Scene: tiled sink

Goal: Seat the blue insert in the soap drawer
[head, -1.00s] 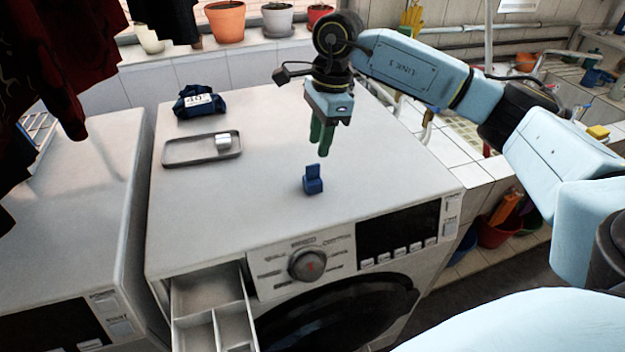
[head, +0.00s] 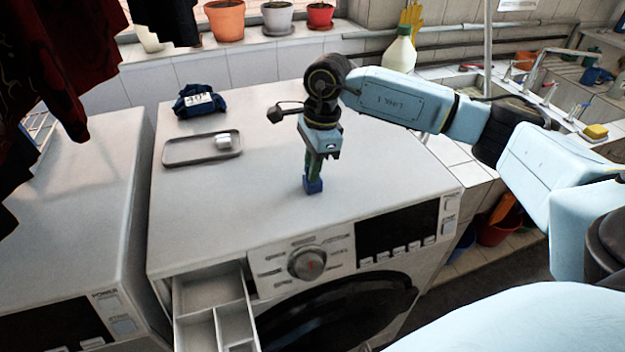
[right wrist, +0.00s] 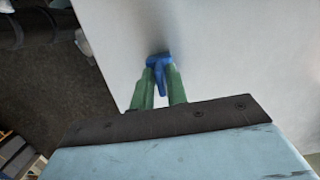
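The blue insert (head: 313,186), a small block with an upright tab, stands on the white washing machine top (head: 380,165). My right gripper (head: 314,172) points down at it, with its green fingers around the tab. The right wrist view shows the insert (right wrist: 159,61) between the two fingertips (right wrist: 160,76). I cannot tell whether the fingers press on the tab or stand slightly apart from it. The soap drawer (head: 208,289) is pulled out at the machine's front left, with pale, empty-looking compartments. My left gripper is not in view.
A grey tray (head: 178,152) with a small metallic cylinder (head: 223,141) lies at the left on the machine top, with a folded dark blue cloth (head: 199,101) behind it. The round knob (head: 307,263) is right of the drawer. The top between tray and front edge is clear.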

